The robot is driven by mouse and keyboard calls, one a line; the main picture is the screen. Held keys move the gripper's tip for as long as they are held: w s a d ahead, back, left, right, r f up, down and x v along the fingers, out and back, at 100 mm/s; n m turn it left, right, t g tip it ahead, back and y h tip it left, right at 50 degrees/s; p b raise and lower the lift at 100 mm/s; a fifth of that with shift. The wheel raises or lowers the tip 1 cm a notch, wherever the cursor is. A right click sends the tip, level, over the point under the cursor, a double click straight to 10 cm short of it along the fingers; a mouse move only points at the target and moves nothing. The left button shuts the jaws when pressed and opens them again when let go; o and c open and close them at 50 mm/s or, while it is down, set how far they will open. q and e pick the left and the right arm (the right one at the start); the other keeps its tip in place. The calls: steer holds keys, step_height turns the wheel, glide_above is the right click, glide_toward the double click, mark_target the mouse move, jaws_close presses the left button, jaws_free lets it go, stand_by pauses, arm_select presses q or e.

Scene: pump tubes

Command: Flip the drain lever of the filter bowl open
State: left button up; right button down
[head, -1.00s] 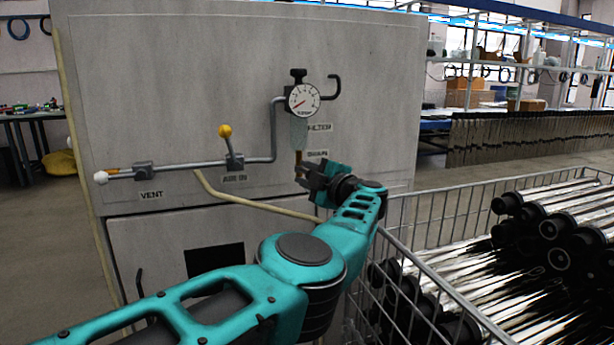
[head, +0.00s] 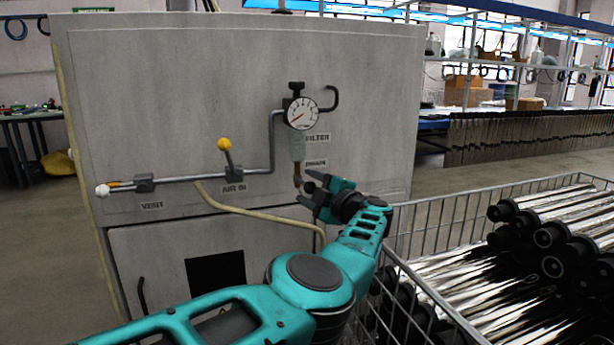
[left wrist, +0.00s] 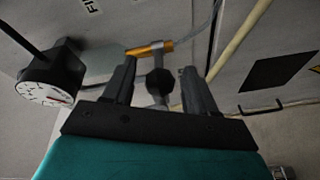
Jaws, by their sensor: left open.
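The filter bowl (head: 297,147) is a pale translucent cup below the round gauge on the grey panel. Its brass-coloured drain (head: 297,170) hangs under it, beside the DRAIN label. In the left wrist view the drain shows as an orange piece (left wrist: 150,48), with a dark round knob (left wrist: 158,82) in the gap between my fingers. My left gripper (head: 307,192) is open just below and right of the drain; its two fingers (left wrist: 160,85) stand either side of the knob, with gaps. Whether they touch the lever cannot be told. My right gripper is not in view.
The gauge (head: 301,113) sits above the bowl. A pipe with a yellow-knobbed AIR IN valve (head: 225,146) and a VENT end (head: 102,190) runs left. A tan hose (head: 260,213) hangs below. A wire basket (head: 450,210) of black-ended tubes stands close on the right.

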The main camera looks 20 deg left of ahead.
arm_select(q)
steer(key=p+v, duration=1)
steer(key=v, duration=0.1)
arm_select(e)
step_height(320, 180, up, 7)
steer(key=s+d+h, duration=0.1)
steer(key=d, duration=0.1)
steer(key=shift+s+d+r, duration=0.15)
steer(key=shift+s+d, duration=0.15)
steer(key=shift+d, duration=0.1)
arm_select(q)
steer(key=shift+a, duration=0.1)
